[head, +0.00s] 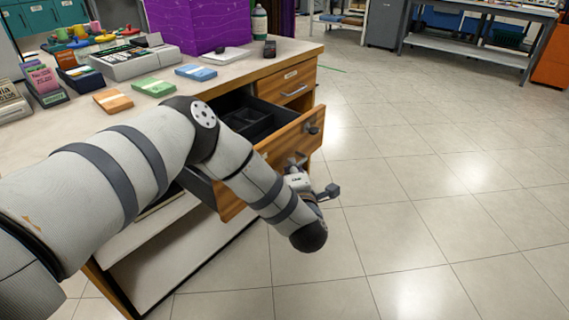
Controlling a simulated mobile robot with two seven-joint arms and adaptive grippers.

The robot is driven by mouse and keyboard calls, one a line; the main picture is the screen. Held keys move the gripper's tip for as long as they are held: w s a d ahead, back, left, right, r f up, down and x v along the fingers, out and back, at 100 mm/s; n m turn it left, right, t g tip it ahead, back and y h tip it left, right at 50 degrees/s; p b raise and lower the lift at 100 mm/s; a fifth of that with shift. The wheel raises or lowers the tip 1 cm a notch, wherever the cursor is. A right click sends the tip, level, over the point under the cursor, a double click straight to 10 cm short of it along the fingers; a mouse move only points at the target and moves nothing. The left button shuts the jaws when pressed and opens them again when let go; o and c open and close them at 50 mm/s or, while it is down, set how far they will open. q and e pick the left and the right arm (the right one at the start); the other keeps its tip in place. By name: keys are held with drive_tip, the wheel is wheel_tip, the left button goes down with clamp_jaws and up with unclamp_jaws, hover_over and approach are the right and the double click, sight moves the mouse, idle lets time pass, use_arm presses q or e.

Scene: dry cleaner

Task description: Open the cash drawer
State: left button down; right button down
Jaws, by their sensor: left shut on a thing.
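The cash drawer (290,137) is the wooden-fronted drawer in the counter, and it stands pulled out. Its dark inside (243,112) with divided compartments shows from above. A round dark lock or knob (313,128) is on its front. My left arm reaches across the counter and the drawer. My left gripper (297,165) is at the drawer's front, shut on its handle (301,158); the fingertips are partly hidden by the wrist. My right gripper is not in view.
The wooden counter (285,58) holds bundles of coloured notes (153,86), a grey till (138,58) and a purple box (200,22). Another closed drawer (287,84) is beside the open one. The tiled floor (430,170) to the right is clear.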

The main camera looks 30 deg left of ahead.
use_arm(q)
drive_tip(key=shift+s+d, duration=0.1)
drive_tip(key=shift+d, duration=0.9)
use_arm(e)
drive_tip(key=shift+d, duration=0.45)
use_arm(q)
drive_tip(key=c, duration=1.7)
unclamp_jaws()
drive_tip(key=v, duration=1.2)
drive_tip(key=shift+r, duration=0.1)
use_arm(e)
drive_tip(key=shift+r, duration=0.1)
